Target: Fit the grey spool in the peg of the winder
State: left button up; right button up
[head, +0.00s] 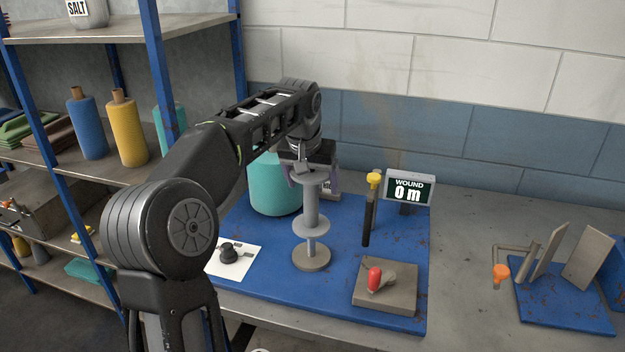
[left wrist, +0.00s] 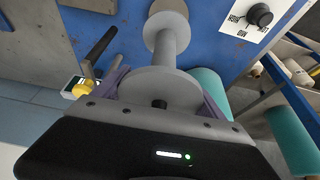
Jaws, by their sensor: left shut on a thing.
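The grey spool (head: 311,206) is upright, its upper flange between the fingers of my left gripper (head: 308,172). In the left wrist view the spool (left wrist: 168,42) hangs from the gripper (left wrist: 160,88), whose purple fingers hold the near flange from both sides. The winder's round grey base (head: 311,259) stands below the spool. A short piece of the peg (head: 311,242) shows between the base and the spool's lower flange. The spool lines up over the peg and is clear of the base; I cannot tell whether the peg is inside its bore. My right gripper is out of view.
On the blue board (head: 250,292) are a teal cylinder (head: 272,188), a dark post with a yellow top (head: 371,205), a red-handled lever (head: 376,280) and a dial (head: 229,252). The display (head: 409,189) reads 0 m. A shelf stands left.

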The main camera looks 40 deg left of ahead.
aim_at(309, 195)
pick_arm(q)
jog(key=shift+f+b, duration=3.15)
jog(key=shift+f, duration=1.3)
jog(key=o, duration=1.3)
jog(key=shift+o, duration=0.2)
jog(key=shift+v, duration=3.9)
